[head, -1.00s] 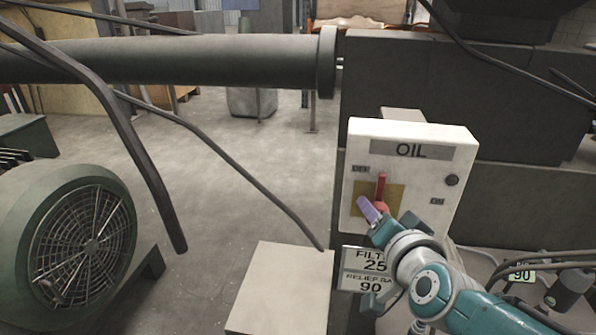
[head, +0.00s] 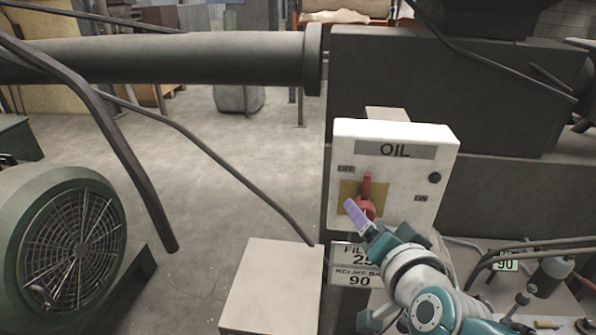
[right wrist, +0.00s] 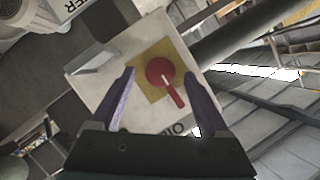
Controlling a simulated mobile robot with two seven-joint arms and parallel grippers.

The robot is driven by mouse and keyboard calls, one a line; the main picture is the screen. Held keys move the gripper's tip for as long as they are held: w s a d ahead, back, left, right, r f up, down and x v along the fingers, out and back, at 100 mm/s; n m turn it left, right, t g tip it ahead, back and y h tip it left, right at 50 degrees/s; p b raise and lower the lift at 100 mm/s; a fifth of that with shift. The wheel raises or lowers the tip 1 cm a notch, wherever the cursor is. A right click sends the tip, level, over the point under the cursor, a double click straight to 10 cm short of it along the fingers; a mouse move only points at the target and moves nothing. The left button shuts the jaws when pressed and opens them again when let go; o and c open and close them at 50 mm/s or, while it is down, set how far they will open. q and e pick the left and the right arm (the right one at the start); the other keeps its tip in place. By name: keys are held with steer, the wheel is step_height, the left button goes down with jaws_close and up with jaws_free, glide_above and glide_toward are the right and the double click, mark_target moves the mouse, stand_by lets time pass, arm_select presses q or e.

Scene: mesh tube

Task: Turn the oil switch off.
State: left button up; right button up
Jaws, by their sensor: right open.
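The oil switch is a red rotary handle (head: 367,186) on a yellow plate on the white OIL box (head: 400,163). In the head view its lever points up, between the OFF label at upper left and the ON label at right. My right gripper (head: 354,214) is in front of the switch, with a purple finger at the lower left of the red handle. In the right wrist view the open right gripper (right wrist: 159,76) has its fingers on either side of the red knob (right wrist: 162,73), with gaps to it. Contact cannot be told. My left gripper is not in view.
A pale block (head: 272,288) stands at lower left, a green fan-covered motor (head: 75,245) farther left. Dark hoses cross the left side. Open floor lies between.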

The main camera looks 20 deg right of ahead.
steer(key=p+v, duration=0.1)
steer(key=v, duration=0.5)
stand_by(0.3)
